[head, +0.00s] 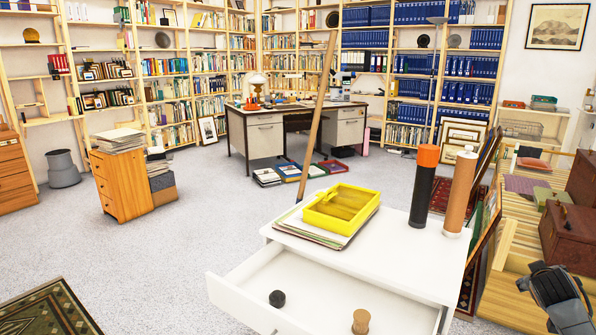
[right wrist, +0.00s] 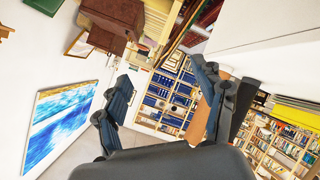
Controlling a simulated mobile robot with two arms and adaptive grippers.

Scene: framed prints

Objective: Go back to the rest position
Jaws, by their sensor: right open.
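My right gripper (head: 548,286) is at the lower right of the head view, to the right of the white cabinet (head: 390,265) and apart from it. In the right wrist view the same gripper (right wrist: 160,76) has its two fingers spread wide with nothing between them. The cabinet's top drawer (head: 228,290) is pulled open. A small black round object (head: 277,298) and a brown one (head: 361,321) are in it. My left gripper is in neither view.
A yellow tray (head: 342,207) lies on papers on the cabinet, beside a black-and-orange cylinder (head: 424,190) and a tan cylinder (head: 460,195). A brown case (head: 568,237) stands near my right gripper. A desk (head: 262,138) stands further back. Grey floor (head: 150,245) is clear at left.

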